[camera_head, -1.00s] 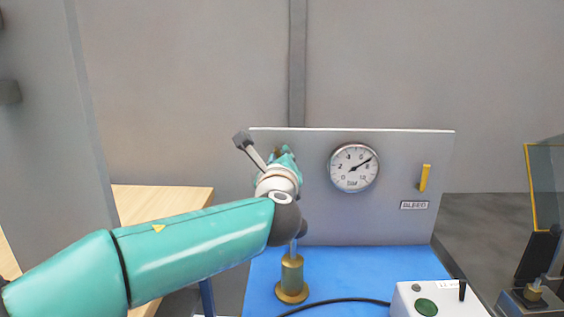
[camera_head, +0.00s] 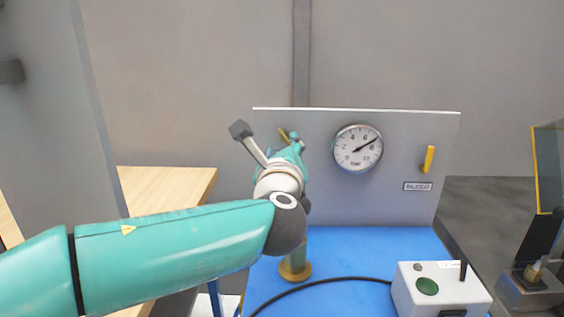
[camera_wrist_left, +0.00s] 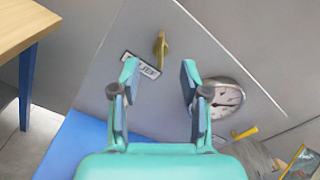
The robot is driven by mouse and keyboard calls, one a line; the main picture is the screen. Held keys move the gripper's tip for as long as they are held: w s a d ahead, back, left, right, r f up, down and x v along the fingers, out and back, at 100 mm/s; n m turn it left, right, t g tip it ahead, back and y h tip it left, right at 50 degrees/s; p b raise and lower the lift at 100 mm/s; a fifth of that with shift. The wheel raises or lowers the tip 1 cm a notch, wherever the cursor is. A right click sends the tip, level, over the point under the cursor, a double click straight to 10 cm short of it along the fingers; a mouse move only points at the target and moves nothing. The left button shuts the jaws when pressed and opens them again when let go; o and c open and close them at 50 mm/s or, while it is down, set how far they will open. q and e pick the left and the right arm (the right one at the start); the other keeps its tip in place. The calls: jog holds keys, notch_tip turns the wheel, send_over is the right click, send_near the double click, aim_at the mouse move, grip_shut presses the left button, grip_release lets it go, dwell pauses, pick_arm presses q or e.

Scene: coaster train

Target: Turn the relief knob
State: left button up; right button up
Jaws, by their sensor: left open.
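The relief knob (camera_wrist_left: 160,48) is a yellow bar-shaped handle on the grey panel (camera_wrist_left: 95,95), beside a small label plate whose lettering is hard to read. In the head view, a yellow bit of it (camera_head: 283,134) shows just above my left gripper (camera_head: 295,146); the rest is hidden behind my wrist. In the left wrist view my left gripper (camera_wrist_left: 159,78) is open and empty. Its two fingers point at the panel, with the knob just beyond the gap between their tips. I see no contact. My right gripper is not in view.
A round gauge (camera_head: 358,148) and a yellow handle (camera_head: 428,159) with a label are on the panel's right. A brass post (camera_head: 296,262) stands on the blue bench top (camera_head: 345,255), near a black cable and a white box (camera_head: 440,290). A wooden table (camera_head: 170,185) is at left.

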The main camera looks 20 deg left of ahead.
pick_arm(q)
jog(key=v, duration=0.6)
jog(key=shift+s, duration=0.1)
